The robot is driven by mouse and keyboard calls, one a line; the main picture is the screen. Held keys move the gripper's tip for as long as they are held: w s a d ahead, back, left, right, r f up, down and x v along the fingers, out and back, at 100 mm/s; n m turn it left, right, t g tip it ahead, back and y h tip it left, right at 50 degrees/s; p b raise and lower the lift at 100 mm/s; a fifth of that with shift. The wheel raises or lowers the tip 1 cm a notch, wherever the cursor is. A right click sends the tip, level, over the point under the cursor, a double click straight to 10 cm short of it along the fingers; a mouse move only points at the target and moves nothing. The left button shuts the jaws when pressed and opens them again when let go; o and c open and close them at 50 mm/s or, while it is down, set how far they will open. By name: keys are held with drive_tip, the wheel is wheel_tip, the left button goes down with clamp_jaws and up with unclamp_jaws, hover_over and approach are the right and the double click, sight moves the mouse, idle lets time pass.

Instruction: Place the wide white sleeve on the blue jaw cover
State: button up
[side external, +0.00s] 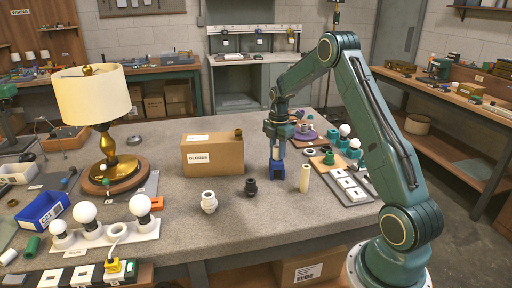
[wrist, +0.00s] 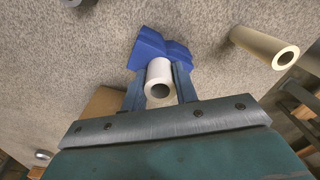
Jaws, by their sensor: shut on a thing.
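The white sleeve (wrist: 159,71) is a short hollow tube, held between the two fingers of my gripper (wrist: 160,84) in the wrist view. Its open end faces the camera. The blue jaw cover (wrist: 162,47) has a V-shaped top and lies directly beyond the sleeve, at its far end. In the side view the blue jaw cover (side external: 277,171) stands on the grey table under my gripper (side external: 276,150), which points down. The sleeve is not clearly visible there. I cannot tell whether the sleeve rests on the cover or hangs just above it.
A cream tube (side external: 305,178) stands just right of the blue cover. A black fitting (side external: 251,187) and a white fitting (side external: 209,201) stand to the left. A cardboard box (side external: 212,155) is behind left; a switch panel (side external: 350,187) lies to the right.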

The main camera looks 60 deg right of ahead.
drive_tip(key=shift+f, duration=0.15)
drive_tip(key=o, duration=1)
drive_tip(key=shift+c, duration=0.2)
wheel_tip(320, 180, up, 12)
drive_tip(key=shift+r, duration=0.2)
